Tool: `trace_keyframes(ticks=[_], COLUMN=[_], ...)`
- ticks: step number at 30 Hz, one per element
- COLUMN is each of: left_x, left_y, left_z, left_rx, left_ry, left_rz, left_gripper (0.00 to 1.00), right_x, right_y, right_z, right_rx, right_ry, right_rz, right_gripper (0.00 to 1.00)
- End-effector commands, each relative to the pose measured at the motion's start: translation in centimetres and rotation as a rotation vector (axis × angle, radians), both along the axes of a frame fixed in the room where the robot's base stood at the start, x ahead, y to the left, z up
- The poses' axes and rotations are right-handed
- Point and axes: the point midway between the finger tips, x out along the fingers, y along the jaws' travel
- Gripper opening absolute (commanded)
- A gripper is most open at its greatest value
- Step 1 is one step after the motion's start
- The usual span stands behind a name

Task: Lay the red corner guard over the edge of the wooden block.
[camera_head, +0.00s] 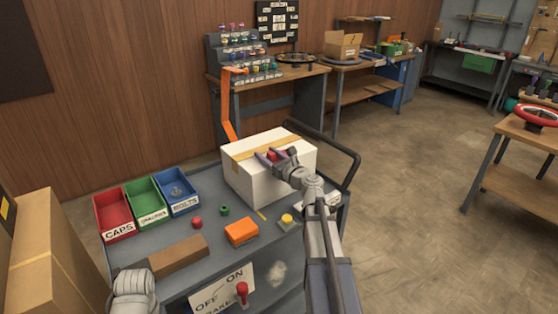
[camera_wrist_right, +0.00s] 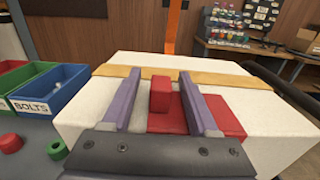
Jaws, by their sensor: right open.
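The red corner guard (camera_wrist_right: 160,95) rests on top of the white box, with an upright red knob and a flatter red part beside and below it. In the head view only a bit of it shows (camera_head: 272,155). My right gripper (camera_wrist_right: 161,85) is open over the box, its two fingers on either side of the red knob with gaps at both sides. It also shows in the head view (camera_head: 266,156). The wooden block (camera_head: 178,256) lies on the cart top at the front left. A grey part of my left arm shows at the bottom left, but no left fingers show.
The white box (camera_head: 262,185) with a tan tape strip stands on the grey cart. Red, green and blue bins (camera_head: 150,205) stand at the cart's left. An orange block (camera_head: 241,232), a red piece (camera_head: 197,223), a green ring (camera_head: 225,210) and a yellow button (camera_head: 287,218) lie between.

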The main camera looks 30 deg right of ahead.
Motion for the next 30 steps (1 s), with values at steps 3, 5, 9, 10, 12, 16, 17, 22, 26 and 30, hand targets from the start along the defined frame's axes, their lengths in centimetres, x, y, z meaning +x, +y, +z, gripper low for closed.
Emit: trace_keyframes(ticks=[3, 5, 9, 10, 12, 16, 17, 22, 26, 30], left_x=[0.0, 0.0, 0.0, 0.0, 0.0, 0.0, 0.0, 0.0, 0.0, 0.0], left_y=[0.0, 0.0, 0.0, 0.0, 0.0, 0.0, 0.0, 0.0, 0.0, 0.0], left_z=[0.0, 0.0, 0.0, 0.0, 0.0, 0.0, 0.0, 0.0, 0.0, 0.0], left_rx=[0.0, 0.0, 0.0, 0.0, 0.0, 0.0, 0.0, 0.0, 0.0, 0.0], left_ry=[0.0, 0.0, 0.0, 0.0, 0.0, 0.0, 0.0, 0.0, 0.0, 0.0], left_rz=[0.0, 0.0, 0.0, 0.0, 0.0, 0.0, 0.0, 0.0, 0.0, 0.0], left_gripper=[0.69, 0.69, 0.69, 0.69, 0.69, 0.69, 0.69, 0.69, 0.69, 0.69], right_x=[-0.07, -0.07, -0.08, -0.09, -0.09, -0.09, -0.09, -0.08, -0.08, -0.09], right_y=[-0.01, -0.01, -0.02, -0.02, -0.02, -0.02, -0.03, -0.03, -0.03, -0.02], right_z=[0.0, 0.0, 0.0, 0.0, 0.0, 0.0, 0.0, 0.0, 0.0, 0.0], right_rx=[0.0, 0.0, 0.0, 0.0, 0.0, 0.0, 0.0, 0.0, 0.0, 0.0], right_ry=[0.0, 0.0, 0.0, 0.0, 0.0, 0.0, 0.0, 0.0, 0.0, 0.0], right_rz=[0.0, 0.0, 0.0, 0.0, 0.0, 0.0, 0.0, 0.0, 0.0, 0.0], right_gripper=[0.57, 0.5, 0.34, 0.31, 0.23, 0.08, 0.05, 0.0, 0.0, 0.0])
